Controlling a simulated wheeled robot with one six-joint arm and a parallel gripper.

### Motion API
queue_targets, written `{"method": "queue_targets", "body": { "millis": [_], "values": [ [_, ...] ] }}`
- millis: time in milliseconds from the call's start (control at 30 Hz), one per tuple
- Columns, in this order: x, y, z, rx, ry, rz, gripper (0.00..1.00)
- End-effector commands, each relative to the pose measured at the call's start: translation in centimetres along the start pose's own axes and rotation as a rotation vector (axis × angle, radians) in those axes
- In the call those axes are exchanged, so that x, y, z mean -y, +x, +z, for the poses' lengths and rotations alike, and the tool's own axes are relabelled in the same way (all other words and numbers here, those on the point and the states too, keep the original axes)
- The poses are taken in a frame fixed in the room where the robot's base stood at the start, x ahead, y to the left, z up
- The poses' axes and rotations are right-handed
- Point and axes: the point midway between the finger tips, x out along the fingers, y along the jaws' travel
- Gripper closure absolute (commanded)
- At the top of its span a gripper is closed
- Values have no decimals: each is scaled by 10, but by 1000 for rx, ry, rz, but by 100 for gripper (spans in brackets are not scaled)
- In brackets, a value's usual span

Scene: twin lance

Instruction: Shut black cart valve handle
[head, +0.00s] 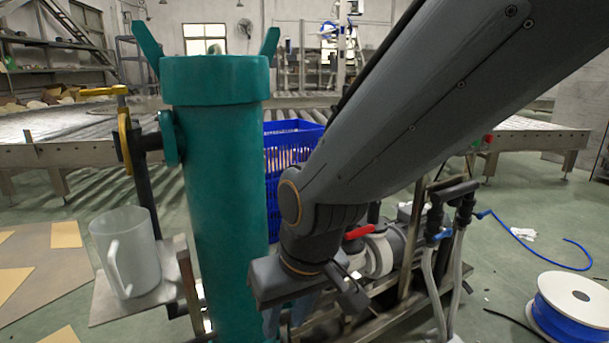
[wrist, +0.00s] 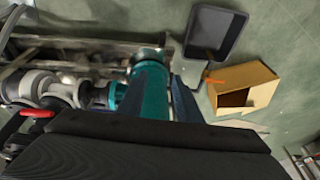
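On the cart, black pipe fittings (head: 463,200) stand upright at the right, with a small blue lever (head: 441,236) by them. I cannot tell for sure which part is the black valve handle. A red lever (head: 360,231) sits on a pale valve body; the red lever also shows at the left of the wrist view (wrist: 37,113). My gripper (head: 287,318) points down just right of the tall teal cylinder (head: 225,200), partly hidden by my wrist. In the wrist view my gripper (wrist: 163,75) has its two dark fingers apart, above a teal part (wrist: 150,100) of the cart.
A white jug (head: 127,250) stands on a side plate at the left. A blue crate (head: 290,150) is behind the cylinder. A blue hose reel (head: 572,308) is at the lower right. The wrist view shows a black tray (wrist: 214,35) and an open cardboard box (wrist: 242,85) on the floor.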

Motion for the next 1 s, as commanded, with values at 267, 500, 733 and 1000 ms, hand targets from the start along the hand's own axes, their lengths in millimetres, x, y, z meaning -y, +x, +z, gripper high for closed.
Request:
{"method": "queue_targets", "body": {
  "millis": [267,500,733,1000],
  "values": [
    [33,-43,68,165,-49,-61,68],
    [34,-71,85,221,-36,-67,68],
    [22,-94,79,221,9,-46,68],
    [-2,-142,71,225,96,-8,68]
  ]
}}
